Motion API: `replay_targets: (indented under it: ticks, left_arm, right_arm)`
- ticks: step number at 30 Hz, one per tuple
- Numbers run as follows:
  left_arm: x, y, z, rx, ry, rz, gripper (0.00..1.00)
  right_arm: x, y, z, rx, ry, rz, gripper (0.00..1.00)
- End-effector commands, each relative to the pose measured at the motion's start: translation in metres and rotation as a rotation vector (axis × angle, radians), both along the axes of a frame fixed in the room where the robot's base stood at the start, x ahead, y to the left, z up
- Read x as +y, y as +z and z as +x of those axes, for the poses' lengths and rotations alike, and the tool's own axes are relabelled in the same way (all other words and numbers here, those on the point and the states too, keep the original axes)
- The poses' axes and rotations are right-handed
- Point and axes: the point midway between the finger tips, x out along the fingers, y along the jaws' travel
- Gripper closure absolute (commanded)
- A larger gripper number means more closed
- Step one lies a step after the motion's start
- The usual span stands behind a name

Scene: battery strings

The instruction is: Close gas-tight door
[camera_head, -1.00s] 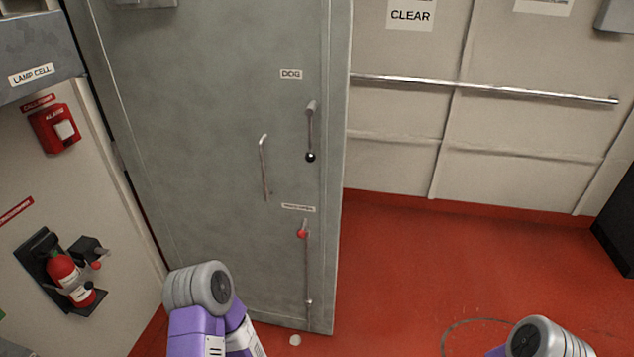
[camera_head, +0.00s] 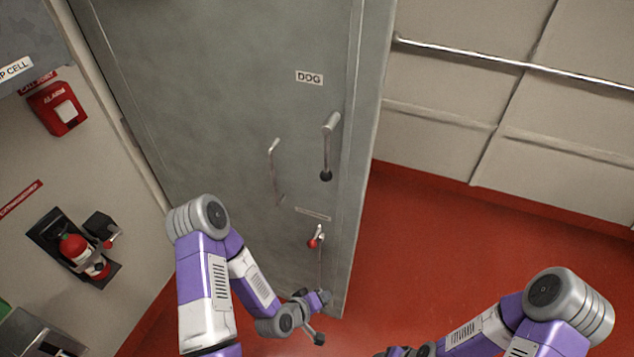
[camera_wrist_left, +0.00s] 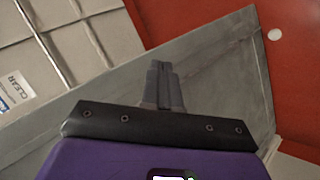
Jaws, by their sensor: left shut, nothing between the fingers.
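The grey gas-tight door (camera_head: 220,110) stands open in the head view, swung out from the wall on the left, with red floor past its free edge. It carries a dog lever (camera_head: 328,148) with a black knob under the DOG label, a bar handle (camera_head: 275,172), and a red-knobbed lever (camera_head: 315,240) lower down. My left arm reaches toward the door's lower free edge; its hand is small there. In the left wrist view my left gripper (camera_wrist_left: 163,72) is shut and empty, in front of the grey door panel (camera_wrist_left: 225,65). Contact cannot be told. My right gripper's fingers are out of view.
A metal handrail (camera_head: 500,60) runs along the right wall. A fire extinguisher (camera_head: 85,255) and a red alarm box (camera_head: 57,108) are on the left wall. Red floor (camera_head: 440,240) right of the door is clear.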

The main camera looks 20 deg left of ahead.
Motion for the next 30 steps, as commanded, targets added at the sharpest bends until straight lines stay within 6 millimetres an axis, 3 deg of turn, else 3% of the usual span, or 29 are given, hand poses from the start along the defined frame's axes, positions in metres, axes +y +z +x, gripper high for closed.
replay_targets:
  ticks: [1, 6, 9, 12, 17, 30]
  left_arm:
    - [0.010, 0.042, 0.011, -0.079, 0.091, -0.067, 1.00]
    - [0.046, 0.134, 0.035, -0.345, 0.347, -0.301, 1.00]
    - [0.065, 0.172, 0.038, -0.456, 0.446, -0.407, 1.00]
    - [0.077, 0.194, 0.037, -0.527, 0.503, -0.475, 1.00]
    - [0.084, 0.203, 0.041, -0.569, 0.531, -0.512, 1.00]
    - [0.084, 0.198, 0.077, -0.571, 0.529, -0.506, 1.00]
  right_arm:
    - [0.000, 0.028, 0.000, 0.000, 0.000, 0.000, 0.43]
    - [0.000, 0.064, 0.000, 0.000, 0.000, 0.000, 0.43]
    - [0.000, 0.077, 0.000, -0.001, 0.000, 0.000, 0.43]
    - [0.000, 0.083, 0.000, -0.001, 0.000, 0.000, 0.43]
    - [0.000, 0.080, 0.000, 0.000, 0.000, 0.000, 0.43]
    - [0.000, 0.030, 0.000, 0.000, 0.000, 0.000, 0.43]
